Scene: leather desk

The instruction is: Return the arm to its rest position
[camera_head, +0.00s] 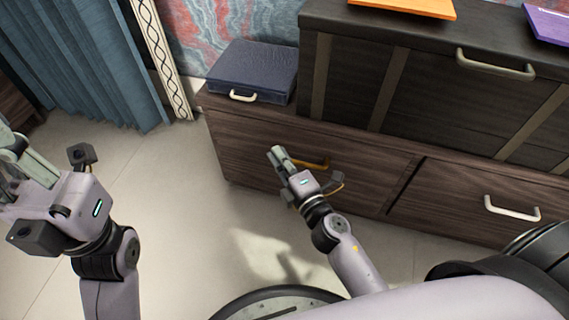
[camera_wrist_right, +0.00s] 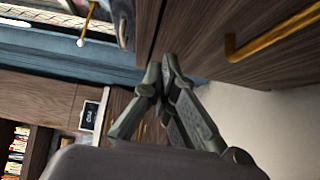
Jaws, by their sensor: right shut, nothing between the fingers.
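My right gripper (camera_head: 277,154) is in front of the dark wooden cabinet, close to the gold handle (camera_head: 312,164) of its left drawer. In the right wrist view its fingertips (camera_wrist_right: 166,62) meet, with nothing between them. The gold handle (camera_wrist_right: 275,32) shows there at upper right, apart from the fingers. My left gripper (camera_head: 12,160) is at the left edge of the head view, partly cut off, and its finger opening is unclear.
A dark blue case (camera_head: 254,71) lies on the low cabinet (camera_head: 240,135). A black chest (camera_head: 400,85) stands beside it, with an orange item (camera_head: 415,6) and a purple item (camera_head: 548,23) on top. A blue curtain (camera_head: 85,65) hangs at left. Pale floor (camera_head: 170,200) lies open between my arms.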

